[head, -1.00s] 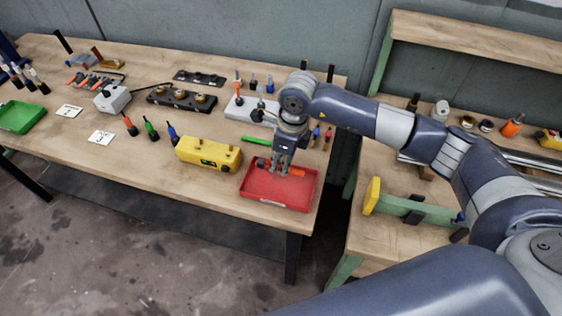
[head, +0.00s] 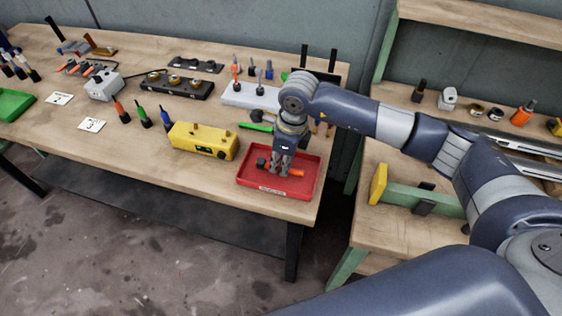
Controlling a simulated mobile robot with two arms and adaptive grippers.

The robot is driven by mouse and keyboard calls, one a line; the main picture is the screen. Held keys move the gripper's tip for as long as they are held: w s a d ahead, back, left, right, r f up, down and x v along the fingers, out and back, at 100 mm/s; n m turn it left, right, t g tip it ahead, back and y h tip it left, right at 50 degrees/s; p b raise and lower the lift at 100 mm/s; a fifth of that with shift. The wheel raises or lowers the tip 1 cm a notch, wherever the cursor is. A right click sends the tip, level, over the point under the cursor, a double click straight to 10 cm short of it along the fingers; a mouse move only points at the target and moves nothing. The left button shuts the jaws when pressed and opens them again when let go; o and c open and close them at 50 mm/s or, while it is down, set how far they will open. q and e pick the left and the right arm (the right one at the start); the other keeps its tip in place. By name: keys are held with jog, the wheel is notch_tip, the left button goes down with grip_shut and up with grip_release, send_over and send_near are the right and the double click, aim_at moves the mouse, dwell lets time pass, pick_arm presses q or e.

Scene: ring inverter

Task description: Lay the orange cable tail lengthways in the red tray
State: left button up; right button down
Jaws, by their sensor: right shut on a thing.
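The red tray (head: 312,172) sits at the right front corner of the left table. The orange cable tail (head: 296,172) lies sideways across the picture, along the tray's long side, inside the tray's outline. A dark end piece (head: 261,164) shows left of the fingers, and the orange part shows to their right. My right gripper (head: 279,172) points down over the tray, shut on the tail, with its fingers hiding the middle. I cannot tell whether the tail touches the tray floor. My left gripper is not in view.
A yellow box (head: 203,141) stands just left of the tray. A green-handled tool (head: 256,127) lies behind it, near a pale block (head: 249,97) holding upright tools. The table ends just right of and in front of the tray. A second bench (head: 375,225) stands to the right.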

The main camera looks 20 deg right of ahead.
jog(key=c, duration=1.5)
grip_release()
jog(key=shift+c, duration=0.2)
notch_tip(320, 180, up, 12)
jog(key=d, duration=0.1)
jog(key=shift+s+d, duration=0.3)
jog(key=shift+s, duration=0.15)
jog(key=shift+f, duration=0.1)
